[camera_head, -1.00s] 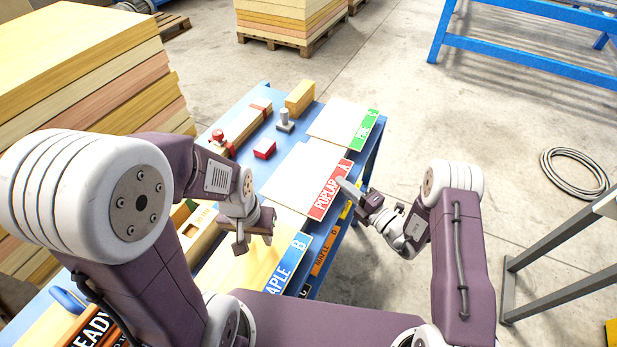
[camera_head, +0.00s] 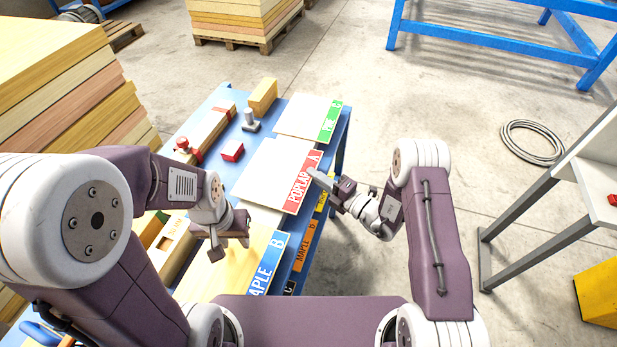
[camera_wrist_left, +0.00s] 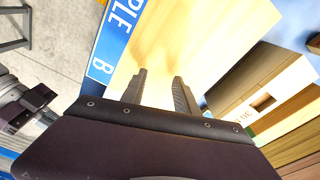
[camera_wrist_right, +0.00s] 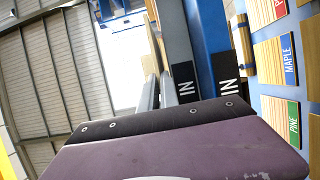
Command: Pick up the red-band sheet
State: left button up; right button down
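The red-band sheet (camera_head: 267,178) is a pale sheet with a red end band marked POPLAR A (camera_head: 300,183). It lies flat on the blue table, between the green-band and blue-band sheets. My right gripper (camera_head: 322,181) is beside the outer end of the red band, overlapping its edge in the head view; I cannot tell whether they touch.
A green-band sheet (camera_head: 305,115) lies beyond, and the blue-band maple sheet (camera_head: 265,265) nearer. A red block (camera_head: 232,151), a grey knobbed piece (camera_head: 250,122) and a wooden block (camera_head: 263,95) stand on the blue table (camera_head: 225,172). Stacked boards (camera_head: 65,90) rise at left.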

jog(key=r, duration=0.1)
jog(key=d+r, duration=0.1)
jog(key=r, duration=0.1)
jog(key=shift+s+r, duration=0.15)
jog(key=shift+s, duration=0.05)
jog(key=s+d+r, duration=0.6)
jog(key=d, duration=0.2)
jog(key=shift+d+r, duration=0.15)
jog(key=shift+d, duration=0.25)
jog(key=shift+s, duration=0.1)
